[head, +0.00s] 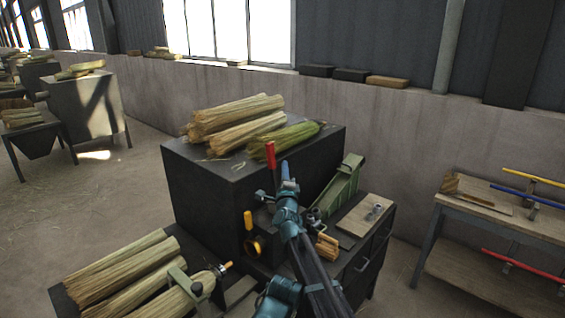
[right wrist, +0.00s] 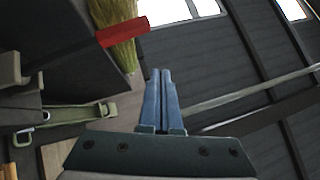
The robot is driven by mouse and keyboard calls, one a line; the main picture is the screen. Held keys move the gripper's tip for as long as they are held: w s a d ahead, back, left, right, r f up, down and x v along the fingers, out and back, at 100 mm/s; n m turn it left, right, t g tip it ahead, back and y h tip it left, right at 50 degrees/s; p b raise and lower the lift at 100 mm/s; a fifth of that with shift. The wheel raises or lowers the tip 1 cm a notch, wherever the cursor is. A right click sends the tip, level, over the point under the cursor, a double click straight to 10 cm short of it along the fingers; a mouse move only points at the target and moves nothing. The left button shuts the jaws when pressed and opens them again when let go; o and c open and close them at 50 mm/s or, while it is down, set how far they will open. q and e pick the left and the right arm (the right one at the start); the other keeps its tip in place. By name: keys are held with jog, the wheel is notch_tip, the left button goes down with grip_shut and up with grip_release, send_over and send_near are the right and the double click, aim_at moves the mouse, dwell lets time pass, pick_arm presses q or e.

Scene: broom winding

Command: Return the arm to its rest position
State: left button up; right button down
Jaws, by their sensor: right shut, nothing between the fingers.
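My right arm reaches up through the middle of the head view, in front of the black winding machine (head: 200,190). My right gripper (head: 288,178) points up beside the red-handled lever (head: 270,155). In the right wrist view its two blue fingers (right wrist: 160,75) lie together, shut with nothing between them. The red handle (right wrist: 122,32) is to the left of the fingertips there, apart from them. My left gripper is in neither view.
Straw bundles (head: 235,118) and a green one (head: 285,138) lie on the machine top. More straw (head: 115,268) lies at lower left. A yellow-handled lever (head: 248,220) and a green bracket (head: 345,180) flank my arm. A wooden bench (head: 480,225) stands right. Floor at left is open.

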jog(key=shift+s, duration=0.65)
jog(key=shift+d, duration=0.15)
